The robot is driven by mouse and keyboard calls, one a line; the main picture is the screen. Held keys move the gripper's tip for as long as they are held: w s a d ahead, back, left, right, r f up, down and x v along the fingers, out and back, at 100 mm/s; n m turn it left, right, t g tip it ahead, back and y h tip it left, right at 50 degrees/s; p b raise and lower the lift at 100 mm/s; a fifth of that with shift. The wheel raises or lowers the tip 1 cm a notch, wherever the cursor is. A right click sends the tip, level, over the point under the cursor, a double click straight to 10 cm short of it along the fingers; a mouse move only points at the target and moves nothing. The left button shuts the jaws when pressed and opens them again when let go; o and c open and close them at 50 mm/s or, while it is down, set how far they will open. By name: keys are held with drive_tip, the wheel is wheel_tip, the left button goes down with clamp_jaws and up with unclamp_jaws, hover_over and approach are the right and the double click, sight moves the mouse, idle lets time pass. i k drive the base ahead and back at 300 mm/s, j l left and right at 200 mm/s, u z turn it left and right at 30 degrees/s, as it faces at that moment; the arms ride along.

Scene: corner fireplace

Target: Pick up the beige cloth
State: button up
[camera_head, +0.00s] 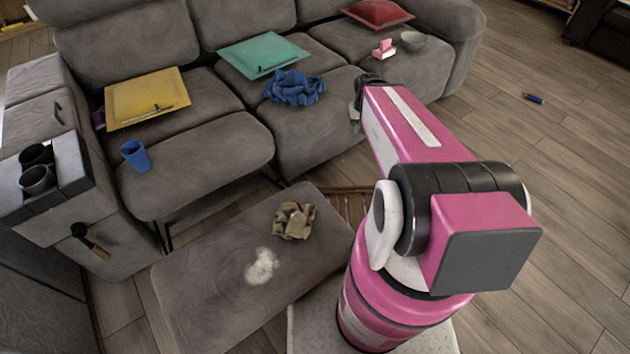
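The beige cloth (294,221) lies crumpled on the grey ottoman (205,290), near its right end. A white patch (262,266) is on the ottoman just left of and nearer than the cloth. My pink arm rises at the right and reaches toward the sofa. The dark end of the arm (366,88) shows beyond the pink link, above the sofa's front edge and well beyond the cloth. The link hides most of my gripper, so its fingers cannot be made out.
The grey sofa (215,165) holds a yellow cushion (150,97), teal cushion (262,54), red cushion (376,12), blue cloth (294,87), blue cup (135,155), pink object (383,48) and grey bowl (413,41). A blue item (533,98) lies on the otherwise open floor at right.

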sight(294, 219)
drive_tip(key=u, duration=1.7)
drive_tip(key=j+z, duration=0.1)
drive_tip(key=z, duration=0.35)
drive_tip(key=j+z, duration=0.1)
drive_tip(key=z, duration=0.35)
drive_tip(key=k+z, duration=0.1)
drive_tip(key=z, duration=0.4)
drive_tip(key=k+j+z, duration=0.6)
drive_tip(key=k, duration=0.15)
drive_tip(key=k+j+z, duration=0.1)
drive_tip(key=k+z, duration=0.2)
drive_tip(key=k+j, duration=0.1)
drive_tip(key=k, duration=0.4)
